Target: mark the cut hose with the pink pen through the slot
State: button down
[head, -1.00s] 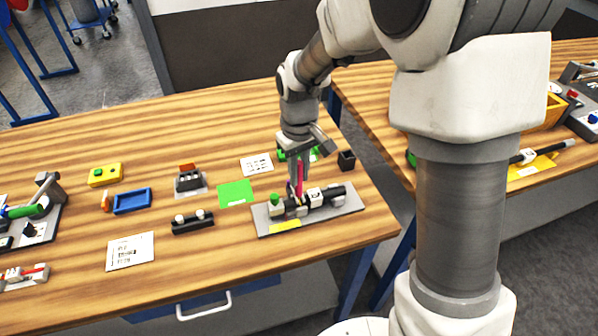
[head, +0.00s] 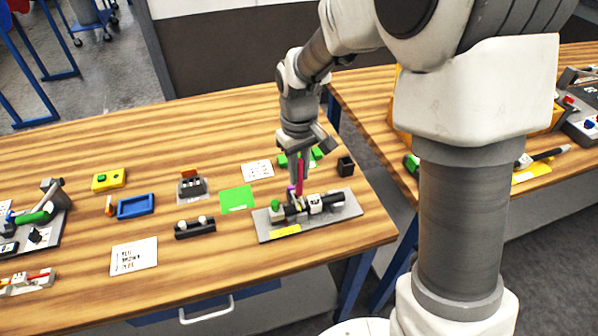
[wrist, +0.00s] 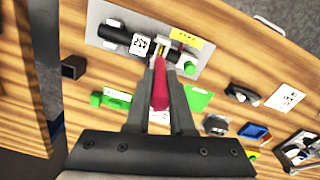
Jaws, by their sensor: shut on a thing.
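My gripper (head: 298,183) is shut on the pink pen (head: 301,175) and holds it pointing down over the grey fixture plate (head: 338,213). In the wrist view the pink pen (wrist: 160,88) lies between the two fingers, its far end by the fixture's clamp. The black hose (head: 330,201) lies along the plate through white blocks; it also shows in the wrist view (wrist: 113,34). A green knob (head: 275,206) is at the plate's left end. The slot and the pen's tip are hidden or too small to tell, so I cannot tell whether the tip touches the hose.
A green sheet (head: 236,199) lies left of the fixture, with a black block (head: 194,228) nearer the front. A small black cup (head: 346,166) and a green holder (head: 283,160) stand behind. A blue tray (head: 135,206) and a white card (head: 134,256) lie farther left.

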aim_at(299, 160)
jog(key=shift+r+p, duration=1.35)
jog(key=shift+r, duration=0.7)
